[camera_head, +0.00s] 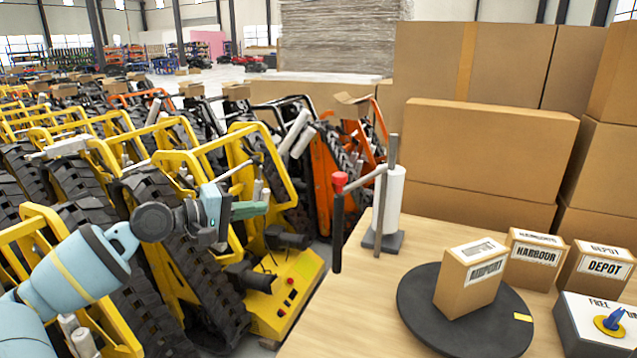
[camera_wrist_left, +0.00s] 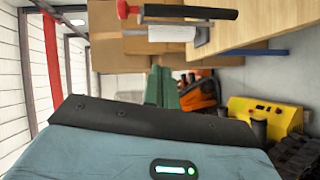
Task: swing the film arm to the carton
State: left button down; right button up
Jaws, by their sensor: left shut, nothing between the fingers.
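The film arm (camera_head: 362,180) reaches left from an upright grey post beside a white film roll (camera_head: 389,203). It ends in a red knob (camera_head: 340,180) with a black handle (camera_head: 337,234) hanging down past the table's left edge. A labelled carton (camera_head: 466,281) stands on a black turntable (camera_head: 418,310), right of the film arm and apart from it. My left gripper (camera_head: 264,203) is shut and empty, left of the handle with a gap between. In the left wrist view, its green fingers (camera_wrist_left: 161,88) lie below the black handle (camera_wrist_left: 190,12). My right gripper is out of view.
The wooden table (camera_head: 335,325) also holds a HARBOUR carton (camera_head: 534,262), a DEPOT carton (camera_head: 598,272) and a grey box with a blue knob (camera_head: 613,318). Large cartons (camera_head: 490,150) are stacked behind. Yellow tracked carriers (camera_head: 285,290) crowd the floor left of the table.

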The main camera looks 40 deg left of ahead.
pick_arm(q)
notch_tip(320, 180, up, 7)
jog(key=h, duration=0.1)
jog(key=shift+w+n+t, duration=0.3)
jog(key=shift+w, duration=0.1)
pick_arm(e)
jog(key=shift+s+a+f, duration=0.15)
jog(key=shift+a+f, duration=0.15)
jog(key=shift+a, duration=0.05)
pick_arm(q)
jog(key=shift+d+f, duration=0.1)
jog(key=shift+f, duration=0.05)
jog(key=s+d+p+x, duration=0.1)
jog(key=d+p+x, duration=0.1)
jog(key=x, duration=1)
jog(key=shift+w+d+f, duration=0.15)
jog(key=shift+w+d, duration=0.2)
jog(key=shift+d, duration=0.15)
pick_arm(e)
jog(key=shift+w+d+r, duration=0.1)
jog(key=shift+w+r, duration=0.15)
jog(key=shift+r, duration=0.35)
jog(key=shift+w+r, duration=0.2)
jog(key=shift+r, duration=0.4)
